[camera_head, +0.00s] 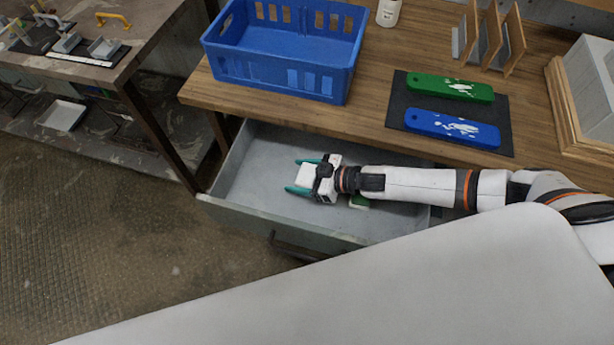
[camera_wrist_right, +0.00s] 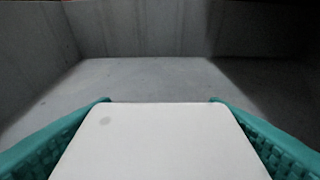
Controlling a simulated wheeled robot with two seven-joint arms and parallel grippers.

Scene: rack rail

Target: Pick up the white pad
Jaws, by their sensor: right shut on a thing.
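The white pad (camera_wrist_right: 160,145) fills the lower middle of the right wrist view, with a small grey spot near its far left corner. It lies between the teal fingers of my right gripper (camera_wrist_right: 160,110), which is shut on it. In the head view the white pad (camera_head: 308,175) shows between the teal fingertips of my right gripper (camera_head: 299,175), inside the open drawer (camera_head: 250,170). I cannot tell whether the pad touches the drawer floor. My left gripper is not in view.
A green and white item (camera_head: 359,202) lies in the drawer under my right arm. On the table (camera_head: 370,80) are a blue crate (camera_head: 275,78), a dark mat (camera_head: 397,115) with a green tool (camera_head: 450,88) and blue tool (camera_head: 452,128), and wooden dividers (camera_head: 490,40). The drawer's left part is clear.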

